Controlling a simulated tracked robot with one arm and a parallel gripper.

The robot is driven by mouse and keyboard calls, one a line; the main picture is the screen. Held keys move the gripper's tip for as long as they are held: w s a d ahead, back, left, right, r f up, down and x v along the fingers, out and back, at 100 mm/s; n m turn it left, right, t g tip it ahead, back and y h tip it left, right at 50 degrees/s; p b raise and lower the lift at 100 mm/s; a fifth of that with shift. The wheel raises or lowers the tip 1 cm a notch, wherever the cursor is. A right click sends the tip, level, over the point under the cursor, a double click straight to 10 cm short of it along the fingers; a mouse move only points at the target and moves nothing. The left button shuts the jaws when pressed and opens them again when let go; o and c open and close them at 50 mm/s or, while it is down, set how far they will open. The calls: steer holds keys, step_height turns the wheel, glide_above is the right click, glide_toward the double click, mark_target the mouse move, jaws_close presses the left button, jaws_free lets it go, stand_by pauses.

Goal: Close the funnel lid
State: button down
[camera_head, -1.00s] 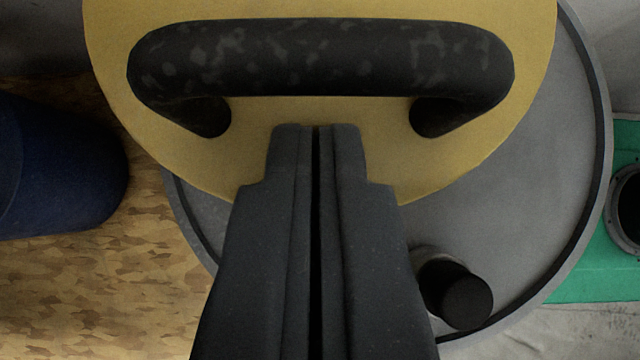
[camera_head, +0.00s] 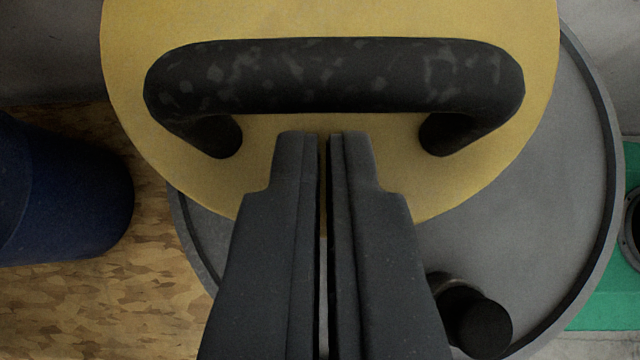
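The funnel lid (camera_head: 330,185) is a round yellow disc with a thick black, scuffed bar handle (camera_head: 335,77) across it. It lies over part of a grey round funnel top with a raised rim (camera_head: 560,190); the grey surface shows below and to the right. My gripper (camera_head: 324,135) points at the lid just below the handle's middle. Its two dark fingers are slightly apart, with a narrow gap and nothing between them. The handle is beyond the fingertips, not between them. Whether the fingertips touch the lid I cannot tell.
A black knob (camera_head: 475,320) stands on the grey top at lower right. A dark blue cylinder (camera_head: 60,190) is at the left on a brown patterned sheet (camera_head: 120,300). A green surface (camera_head: 605,300) with a dark round part lies at the right edge.

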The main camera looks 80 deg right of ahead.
steer(key=a+r+p, duration=0.1)
steer(key=a+r, duration=0.1)
steer(key=a, duration=0.7)
steer(key=shift+s+a, duration=0.35)
steer(key=s+d+r+n+t+y, duration=0.1)
steer(key=d+r+n+t+y, duration=0.25)
steer(key=r, duration=1.05)
steer(key=d+r+n+t+y, duration=0.15)
steer(key=d+r+n, duration=0.4)
steer(key=r, duration=0.75)
steer(key=s+d+r+n+t+y, duration=0.2)
steer(key=s+r+n+t, duration=0.25)
steer(key=s+r, duration=0.7)
steer(key=s+d+r+n+t+y, duration=0.1)
steer(key=s+r+n+t+y, duration=0.3)
steer(key=s+r, duration=0.75)
steer(key=w+r+t+h+p, duration=0.1)
steer(key=w+r+p, duration=0.2)
steer(key=r+p, duration=0.9)
step_height(320, 180, up, 2)
steer(key=shift+d+r, duration=0.1)
steer(key=shift+d, duration=0.05)
